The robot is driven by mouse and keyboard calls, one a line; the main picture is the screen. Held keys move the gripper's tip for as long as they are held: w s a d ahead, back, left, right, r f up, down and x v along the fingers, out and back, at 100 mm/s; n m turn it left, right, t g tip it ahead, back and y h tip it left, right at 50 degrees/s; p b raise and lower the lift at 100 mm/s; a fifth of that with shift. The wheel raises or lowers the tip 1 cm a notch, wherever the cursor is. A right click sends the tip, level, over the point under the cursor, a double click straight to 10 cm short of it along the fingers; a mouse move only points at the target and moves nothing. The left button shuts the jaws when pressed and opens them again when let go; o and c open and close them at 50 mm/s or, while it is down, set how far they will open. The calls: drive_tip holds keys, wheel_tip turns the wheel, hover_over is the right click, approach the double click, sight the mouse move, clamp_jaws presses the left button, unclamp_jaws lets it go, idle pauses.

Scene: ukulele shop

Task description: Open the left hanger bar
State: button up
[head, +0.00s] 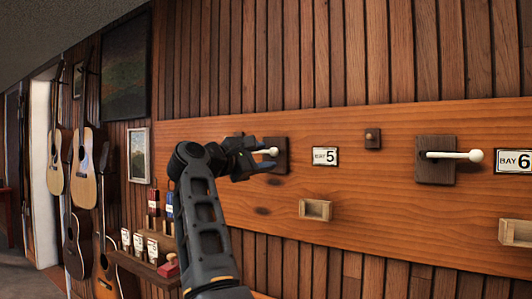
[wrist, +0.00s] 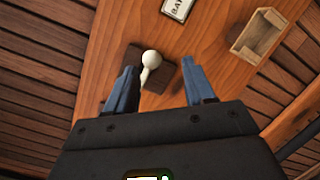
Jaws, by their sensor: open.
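The left hanger bar (head: 268,151) is a pale bar with a rounded end on a dark wooden block (head: 280,160), beside the BAY 5 label (head: 325,156). In the wrist view the bar (wrist: 150,60) shows its round end between my finger tips, nearer the left finger. My gripper (head: 262,160) is open at this bar; it also shows in the wrist view (wrist: 158,85). I cannot tell whether a finger touches the bar. A second hanger bar (head: 458,155) sticks out to the right from its own block (head: 436,171), beside the BAY 6 label (head: 514,161).
A small wooden box (head: 316,209) is on the board below BAY 5, and another box (head: 516,232) is at the right edge. A small knob block (head: 372,138) sits between the bays. A shelf (head: 143,268) with bottles and cards and several guitars (head: 84,170) are at left.

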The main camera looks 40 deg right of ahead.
sight(271, 152)
drive_tip(key=shift+w+r, duration=0.4)
drive_tip(key=shift+r, duration=0.1)
drive_tip(key=d, duration=0.2)
drive_tip(key=d+p, duration=0.1)
drive_tip(key=d, duration=0.2)
drive_tip(key=shift+w+d+p, duration=0.3)
drive_tip(key=shift+w+p, duration=0.1)
drive_tip(key=shift+w+d, duration=0.15)
drive_tip(key=shift+d, duration=0.7)
drive_tip(key=shift+f, duration=0.15)
clamp_jaws()
